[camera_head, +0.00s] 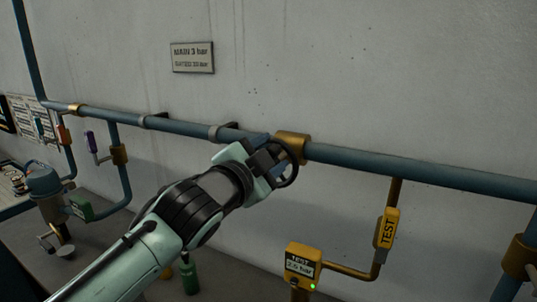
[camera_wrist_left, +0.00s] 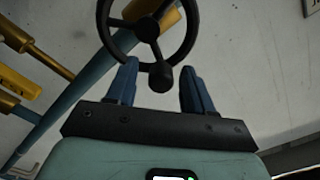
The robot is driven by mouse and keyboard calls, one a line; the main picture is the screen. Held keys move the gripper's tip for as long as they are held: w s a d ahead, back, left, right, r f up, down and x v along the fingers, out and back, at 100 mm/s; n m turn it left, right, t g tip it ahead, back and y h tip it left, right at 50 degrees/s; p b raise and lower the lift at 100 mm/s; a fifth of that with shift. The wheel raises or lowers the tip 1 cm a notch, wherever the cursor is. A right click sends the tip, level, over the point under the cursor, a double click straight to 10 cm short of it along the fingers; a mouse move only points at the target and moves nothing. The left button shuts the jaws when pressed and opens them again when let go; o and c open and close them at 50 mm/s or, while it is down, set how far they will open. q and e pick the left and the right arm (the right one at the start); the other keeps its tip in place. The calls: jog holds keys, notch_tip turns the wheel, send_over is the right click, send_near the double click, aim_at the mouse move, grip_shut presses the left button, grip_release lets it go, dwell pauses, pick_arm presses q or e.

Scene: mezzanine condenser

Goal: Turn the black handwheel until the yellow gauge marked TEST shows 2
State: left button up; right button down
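The black handwheel (camera_head: 294,171) sits on a brass valve body on the blue wall pipe. It also shows in the left wrist view (camera_wrist_left: 148,29), with a round knob (camera_wrist_left: 161,77) on its rim. My left gripper (camera_head: 271,158) is at the wheel and partly hides it in the head view. In the left wrist view its two blue fingers are apart, one on each side of the knob, with gaps visible. The yellow TEST gauge (camera_head: 302,265) stands below right of the wheel; its small display seems to read 2.5 bar, with a green light lit. My right gripper is not in view.
A yellow TEST tag (camera_head: 388,228) hangs on a brass branch below the blue pipe (camera_head: 420,171). A plate on the wall (camera_head: 192,57) carries blurred text with "3 bar". Purple (camera_head: 91,142) and orange (camera_head: 63,134) handles are at left.

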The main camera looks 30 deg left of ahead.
pick_arm(q)
jog(key=shift+s, duration=0.15)
jog(key=s+d+b, duration=0.1)
jog(key=s+b, duration=0.1)
jog(key=s, duration=1.1)
jog(key=shift+d, duration=0.25)
